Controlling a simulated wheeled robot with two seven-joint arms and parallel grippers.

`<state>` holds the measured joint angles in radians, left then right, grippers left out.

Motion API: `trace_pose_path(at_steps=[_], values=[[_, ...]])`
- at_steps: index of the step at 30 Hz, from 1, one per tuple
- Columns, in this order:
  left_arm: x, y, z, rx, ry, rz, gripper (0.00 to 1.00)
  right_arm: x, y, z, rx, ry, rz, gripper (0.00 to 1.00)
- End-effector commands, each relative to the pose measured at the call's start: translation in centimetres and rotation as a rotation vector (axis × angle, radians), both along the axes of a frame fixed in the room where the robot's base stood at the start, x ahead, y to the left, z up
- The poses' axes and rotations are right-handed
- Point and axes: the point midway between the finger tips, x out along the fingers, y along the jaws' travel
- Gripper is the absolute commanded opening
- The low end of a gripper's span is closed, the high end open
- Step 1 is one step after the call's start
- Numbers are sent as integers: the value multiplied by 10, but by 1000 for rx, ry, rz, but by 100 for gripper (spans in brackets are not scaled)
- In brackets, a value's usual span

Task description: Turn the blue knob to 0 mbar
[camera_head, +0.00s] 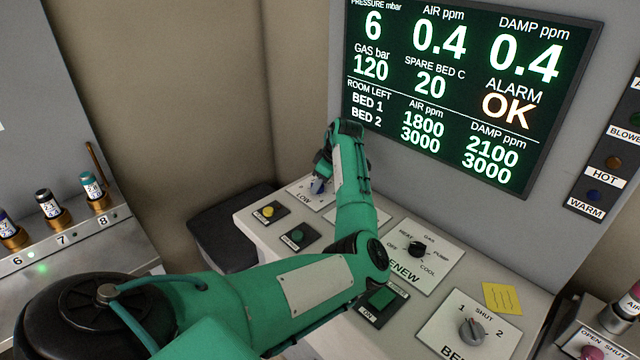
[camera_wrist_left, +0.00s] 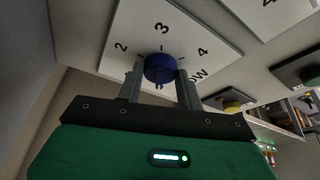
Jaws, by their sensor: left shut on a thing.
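The blue knob (camera_wrist_left: 160,67) sits on a white plate (camera_wrist_left: 205,35) with the numbers 2, 3 and 4 and part of a word ending in "OW". In the head view the knob (camera_head: 317,187) is a small blue patch, mostly hidden by my arm. My left gripper (camera_wrist_left: 157,80) is shut on the knob, one finger on each side. In the head view the left gripper (camera_head: 322,172) is at the far left end of the panel. The screen (camera_head: 470,90) reads pressure 6 mbar. My right gripper is not in view.
On the panel stand a yellow button (camera_head: 268,211), a green button (camera_head: 297,236), a black selector (camera_head: 417,248), a green switch (camera_head: 381,298) and a grey knob (camera_head: 472,331). A yellow note (camera_head: 502,298) lies at the right. Several small bottles (camera_head: 50,204) stand at the left.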

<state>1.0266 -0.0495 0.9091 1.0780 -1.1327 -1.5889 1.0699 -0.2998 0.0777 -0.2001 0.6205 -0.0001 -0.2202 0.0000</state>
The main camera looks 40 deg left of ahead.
Motion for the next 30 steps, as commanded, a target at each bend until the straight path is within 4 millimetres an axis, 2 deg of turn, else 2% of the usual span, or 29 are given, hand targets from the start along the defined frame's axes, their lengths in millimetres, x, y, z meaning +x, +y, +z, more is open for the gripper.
trace_pose_path(at_steps=[17,18,20,30], values=[[0,0,0,-1,0,31,14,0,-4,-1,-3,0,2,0],[0,0,0,0,0,31,44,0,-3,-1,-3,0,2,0],[0,0,0,-1,0,31,56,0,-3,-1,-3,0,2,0],[1,-1,2,0,-1,30,58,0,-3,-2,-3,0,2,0]])
